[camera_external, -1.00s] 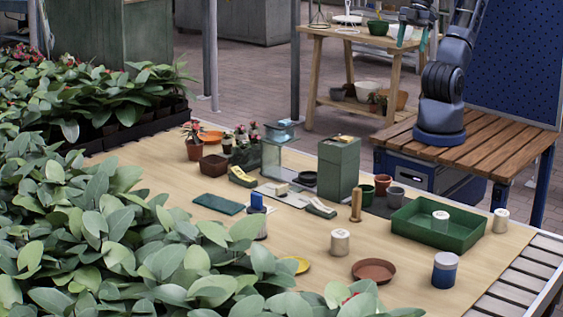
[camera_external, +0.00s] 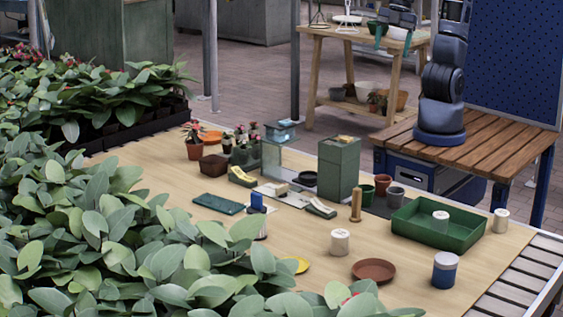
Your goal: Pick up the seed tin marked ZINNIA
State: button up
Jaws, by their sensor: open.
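Several small tins stand about the near work table. One pale tin (camera_external: 340,242) stands on bare wood near the front middle. Another pale tin (camera_external: 440,221) stands in the green tray, and a third pale tin (camera_external: 501,220) stands just right of that tray. A blue and white tin (camera_external: 445,270) stands at the front right. No label is readable, so I cannot tell which is marked ZINNIA. My gripper (camera_external: 394,38) is open, high at the top of the picture, in front of the back wooden stand and far from the tins.
A green tray (camera_external: 475,245) lies at the right. A tall green box (camera_external: 338,170), a wooden peg (camera_external: 356,205) and small pots fill the table's middle. A terracotta saucer (camera_external: 373,270) lies in front. Leafy plants (camera_external: 120,240) cover the left and hide the table's near edge.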

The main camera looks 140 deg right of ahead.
jog(key=w+a+f+n, duration=0.2)
jog(key=w+f+n, duration=0.15)
jog(key=w, duration=0.75)
jog(key=n+g, duration=0.3)
jog(key=n, duration=0.4)
send_over(341, 233)
jog(key=f, duration=3)
jog(key=shift+s, duration=0.4)
jog(key=shift+w+f, duration=0.1)
jog(key=shift+f, duration=0.4)
notch_tip(341, 233, down, 4)
jog(key=shift+f, duration=0.1)
jog(key=shift+w+f, duration=0.2)
jog(key=shift+f, duration=1.35)
jog(key=shift+w+f, duration=0.15)
jog(key=shift+f, duration=1.35)
jog(key=c, duration=1.1)
